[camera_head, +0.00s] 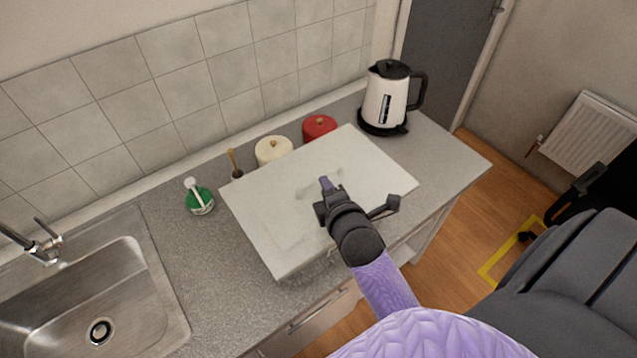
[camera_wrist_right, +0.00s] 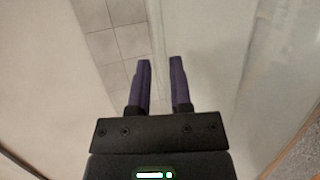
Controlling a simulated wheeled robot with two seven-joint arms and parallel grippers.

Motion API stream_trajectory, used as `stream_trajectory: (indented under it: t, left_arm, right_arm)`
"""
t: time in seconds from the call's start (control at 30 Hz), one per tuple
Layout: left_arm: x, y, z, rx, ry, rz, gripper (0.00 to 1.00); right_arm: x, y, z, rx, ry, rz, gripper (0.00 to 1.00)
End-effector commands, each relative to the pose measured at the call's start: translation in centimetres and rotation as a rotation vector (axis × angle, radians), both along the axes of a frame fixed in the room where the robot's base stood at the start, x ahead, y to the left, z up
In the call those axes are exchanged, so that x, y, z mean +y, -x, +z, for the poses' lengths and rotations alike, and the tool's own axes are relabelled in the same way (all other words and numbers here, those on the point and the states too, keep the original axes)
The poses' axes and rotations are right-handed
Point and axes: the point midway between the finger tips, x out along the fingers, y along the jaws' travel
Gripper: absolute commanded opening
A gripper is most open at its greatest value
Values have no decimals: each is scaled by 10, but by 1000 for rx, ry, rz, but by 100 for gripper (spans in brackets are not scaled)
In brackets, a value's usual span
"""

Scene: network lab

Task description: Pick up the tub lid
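The tub lid (camera_head: 265,222) is a large pale, nearly white rectangular panel over the worktop in the head view. A faint translucent raised handle (camera_head: 312,190) shows near its middle. What lies under the lid is mostly hidden. My right gripper (camera_head: 326,183) is over the lid's middle, with its purple fingertips close to the handle; I cannot tell whether they touch it. In the right wrist view its two fingers (camera_wrist_right: 160,62) stand apart with a visible gap, and I see nothing clearly clamped there. My left gripper is not in view.
A white kettle (camera_head: 385,100) stands behind right of the lid. A red pot (camera_head: 318,127), a cream pot (camera_head: 273,150), a brush (camera_head: 235,165) and a green-and-white bottle (camera_head: 199,197) line the back. A steel sink (camera_head: 85,280) is at left. Free worktop (camera_head: 440,150) shows at right.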

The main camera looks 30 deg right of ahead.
Motion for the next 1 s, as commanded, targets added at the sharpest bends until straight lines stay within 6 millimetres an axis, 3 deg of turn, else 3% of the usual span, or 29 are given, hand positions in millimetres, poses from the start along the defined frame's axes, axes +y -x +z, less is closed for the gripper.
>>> stream_trajectory:
  t: [0.2,0.3,0.5,0.6,0.63,1.0]
  left_arm:
    - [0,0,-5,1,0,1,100]
    - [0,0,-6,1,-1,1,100]
    - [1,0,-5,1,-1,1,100]
    - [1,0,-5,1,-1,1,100]
    - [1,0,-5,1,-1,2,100]
    - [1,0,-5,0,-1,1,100]
  right_arm:
    - [-10,-39,-15,-2,-1,0,25]
    - [-11,-47,-18,0,0,0,25]
    - [-12,-47,-17,0,0,1,23]
    - [-11,-47,-17,0,0,1,2]
    - [-11,-47,-17,0,0,1,0]
    - [-11,-47,-17,-1,0,1,0]
